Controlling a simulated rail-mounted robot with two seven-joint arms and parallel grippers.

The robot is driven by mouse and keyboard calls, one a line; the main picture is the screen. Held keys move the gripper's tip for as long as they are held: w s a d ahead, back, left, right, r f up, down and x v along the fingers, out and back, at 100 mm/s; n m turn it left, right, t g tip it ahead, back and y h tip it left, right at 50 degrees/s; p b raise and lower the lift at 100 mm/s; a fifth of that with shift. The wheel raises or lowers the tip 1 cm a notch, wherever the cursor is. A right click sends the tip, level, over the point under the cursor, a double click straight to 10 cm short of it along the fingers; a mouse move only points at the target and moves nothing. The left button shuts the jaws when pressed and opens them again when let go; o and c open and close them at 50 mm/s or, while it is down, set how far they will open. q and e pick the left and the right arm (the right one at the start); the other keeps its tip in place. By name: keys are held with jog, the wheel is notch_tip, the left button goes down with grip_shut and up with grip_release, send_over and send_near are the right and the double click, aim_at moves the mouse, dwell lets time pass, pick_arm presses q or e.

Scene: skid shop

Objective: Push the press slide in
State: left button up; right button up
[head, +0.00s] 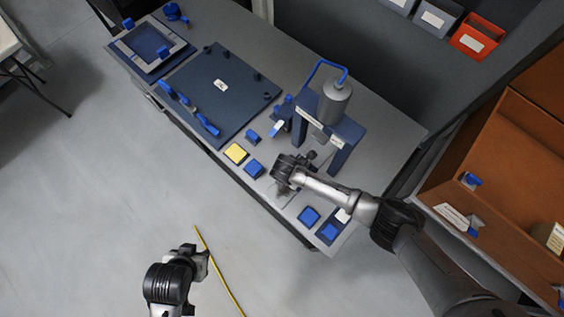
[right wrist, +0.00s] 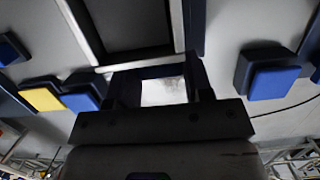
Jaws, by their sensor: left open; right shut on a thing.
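The press (head: 335,104) stands on the bench, a blue frame with a grey cylinder on top and a blue hose. My right gripper (head: 284,172) is at the bench's front side, before the press opening. It is shut on the front of the press slide; in the head view the gripper and arm hide most of the slide. In the right wrist view the slide (right wrist: 130,28) shows as a dark plate between light rails, running away from my right gripper (right wrist: 162,88). The gripped part is hard to make out. My left gripper (head: 204,258) is open and empty over the floor.
The bench (head: 395,105) holds a dark plate (head: 206,100) with blue clamps. Along its front edge are a yellow block (head: 236,154) and several blue blocks (head: 309,217). A brown shelf (head: 490,130) stands at the right.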

jog(key=shift+d, duration=0.1)
jog(key=shift+w+d, duration=1.25)
pick_arm(q)
jog(key=shift+s+f, duration=0.15)
pick_arm(e)
jog(key=shift+d+f, duration=0.1)
pick_arm(q)
jog(key=shift+a, duration=0.1)
pick_arm(e)
jog(key=shift+w+d, duration=0.15)
jog(key=shift+d, duration=0.05)
